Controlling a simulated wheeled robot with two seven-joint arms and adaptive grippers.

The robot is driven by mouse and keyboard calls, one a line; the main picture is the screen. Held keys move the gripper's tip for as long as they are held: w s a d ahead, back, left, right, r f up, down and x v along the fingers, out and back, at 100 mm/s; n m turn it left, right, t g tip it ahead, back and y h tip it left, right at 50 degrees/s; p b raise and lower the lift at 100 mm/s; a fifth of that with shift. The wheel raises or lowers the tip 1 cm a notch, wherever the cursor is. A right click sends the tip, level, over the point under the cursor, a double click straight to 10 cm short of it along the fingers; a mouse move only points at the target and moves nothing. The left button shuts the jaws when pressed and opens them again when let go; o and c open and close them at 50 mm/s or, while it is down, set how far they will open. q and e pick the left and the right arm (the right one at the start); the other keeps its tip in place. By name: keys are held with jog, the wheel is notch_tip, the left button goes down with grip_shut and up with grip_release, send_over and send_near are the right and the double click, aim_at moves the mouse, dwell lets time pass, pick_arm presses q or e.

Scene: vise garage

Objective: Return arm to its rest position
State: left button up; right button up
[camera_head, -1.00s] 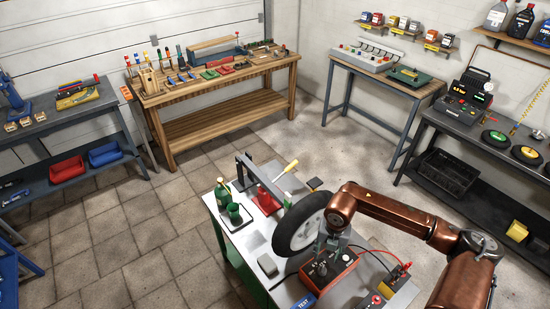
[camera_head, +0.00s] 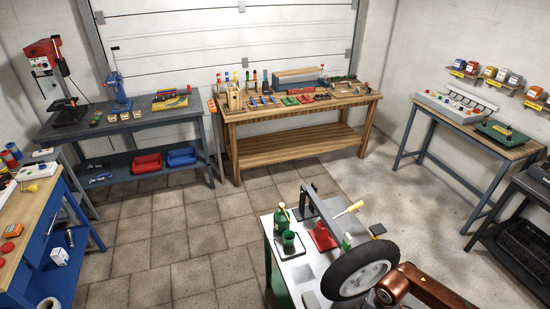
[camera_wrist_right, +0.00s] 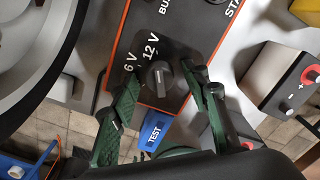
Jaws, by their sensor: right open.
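My right arm (camera_head: 418,290) shows as a copper-coloured link at the bottom right of the head view; its gripper is out of that view. In the right wrist view my right gripper (camera_wrist_right: 158,115) is open, with its two green fingers apart. Between and beyond the fingers is a dark panel with an orange edge (camera_wrist_right: 121,41), marked 6 V and 12 V, with a black knob (camera_wrist_right: 160,78). The knob appears between the fingers; I cannot tell whether they touch it. My left gripper is not in view.
A wheel with a black tyre (camera_head: 360,271) stands at the workbench (camera_head: 284,270) beside my right arm. A battery-like box (camera_wrist_right: 285,80) is right of the panel. Wooden and grey benches line the walls. The tiled floor (camera_head: 170,245) at left centre is clear.

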jog(key=shift+r, duration=0.6)
notch_tip(320, 180, up, 11)
notch_tip(320, 180, down, 13)
jog(key=shift+r, duration=0.2)
jog(key=shift+r+n, duration=0.1)
jog(key=shift+n, duration=0.3)
jog(key=n+b, duration=0.1)
jog(key=n, duration=0.9)
jog(key=shift+r, duration=0.1)
jog(key=n, duration=0.5)
jog(key=shift+n, duration=0.4)
jog(key=n+p, duration=0.1)
jog(key=n, duration=0.4)
